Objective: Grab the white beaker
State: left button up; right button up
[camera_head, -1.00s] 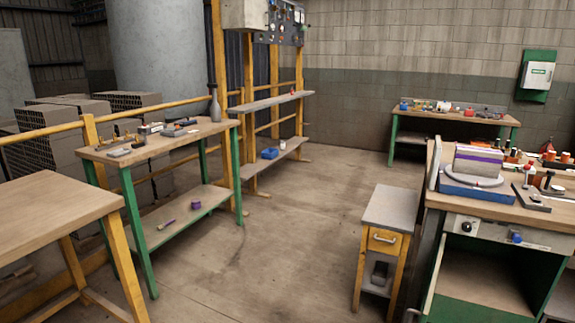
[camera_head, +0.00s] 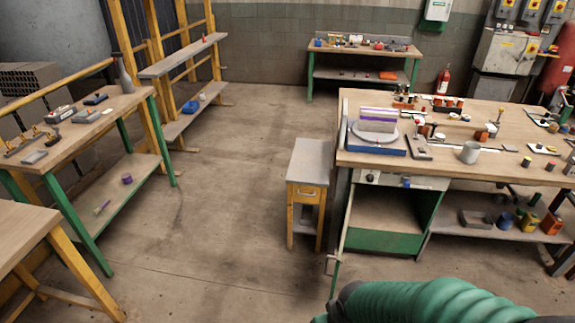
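A light grey-white cup-like vessel (camera_head: 470,152), which may be the white beaker, stands upright on the workbench (camera_head: 450,172) at the right, near its front edge. A green ribbed part of my own arm shows at the bottom right, well in front of the bench. Neither of my grippers shows, and nothing touches the vessel.
A blue-based device (camera_head: 376,146) sits left of the vessel, with several small items around. A small stool-like cabinet (camera_head: 309,163) stands left of the bench. A green-legged table (camera_head: 85,125) is at the left. The floor (camera_head: 225,200) between is clear.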

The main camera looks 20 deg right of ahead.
aim_at(470, 153)
jog(key=i+j+z, duration=0.1)
jog(key=z, duration=0.35)
jog(key=j+z, duration=0.1)
jog(key=z, duration=0.3)
jog(key=i+j+z, duration=0.1)
jog(key=z, duration=0.35)
jog(key=i+j+z, duration=0.15)
jog(key=j, duration=0.25)
jog(key=i+j+z, duration=0.15)
jog(key=j, duration=0.25)
jog(key=i+j+z, duration=0.1)
jog(key=j, duration=0.35)
jog(key=i+j+z, duration=0.15)
jog(key=j, duration=0.3)
jog(key=i+j, duration=0.15)
jog(key=i+l+u, duration=0.3)
jog(key=l, duration=0.95)
jog(key=l+u, duration=0.3)
jog(key=l, duration=0.9)
